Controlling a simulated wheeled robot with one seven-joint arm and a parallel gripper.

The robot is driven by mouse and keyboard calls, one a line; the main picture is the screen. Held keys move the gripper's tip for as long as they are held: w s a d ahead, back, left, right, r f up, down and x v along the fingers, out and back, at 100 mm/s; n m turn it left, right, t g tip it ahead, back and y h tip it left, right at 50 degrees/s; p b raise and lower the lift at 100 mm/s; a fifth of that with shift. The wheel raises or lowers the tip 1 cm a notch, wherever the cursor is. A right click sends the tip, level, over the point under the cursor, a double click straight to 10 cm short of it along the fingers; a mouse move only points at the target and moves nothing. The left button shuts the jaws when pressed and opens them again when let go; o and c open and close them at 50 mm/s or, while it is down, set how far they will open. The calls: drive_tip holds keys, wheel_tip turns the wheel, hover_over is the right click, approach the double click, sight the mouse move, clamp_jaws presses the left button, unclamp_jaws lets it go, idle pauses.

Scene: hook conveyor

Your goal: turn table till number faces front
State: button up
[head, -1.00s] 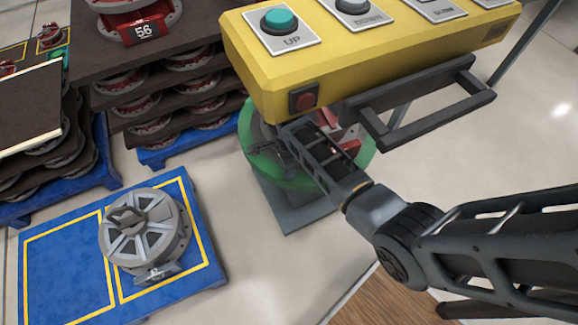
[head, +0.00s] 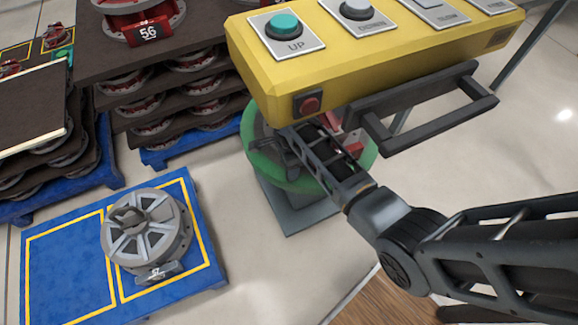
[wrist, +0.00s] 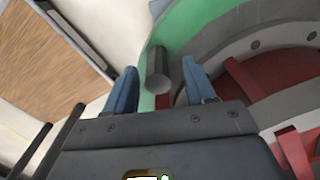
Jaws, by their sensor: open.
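The green turntable (head: 262,165) stands on a grey base, partly hidden by my arm and a yellow control box. A red and grey round part (wrist: 275,90) sits on it; no number on this part shows. A grey upright peg (wrist: 158,72) stands at the green rim (wrist: 185,25). My gripper (wrist: 160,72) is open, with one blue finger on each side of the peg. I cannot tell whether either finger touches it. In the head view the fingers are not clear beside the turntable.
The yellow control box (head: 370,60) with buttons and a dark handle bar (head: 430,112) hangs over the turntable. A blue pallet (head: 65,265) with a silver wheel part (head: 145,228) lies at left. Stacked red parts marked 56 (head: 147,31) stand behind.

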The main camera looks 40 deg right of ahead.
wheel_tip(320, 180, up, 6)
drive_tip(key=shift+f+p, duration=0.25)
drive_tip(key=shift+p, duration=0.1)
drive_tip(key=shift+s, duration=0.1)
idle(0.3)
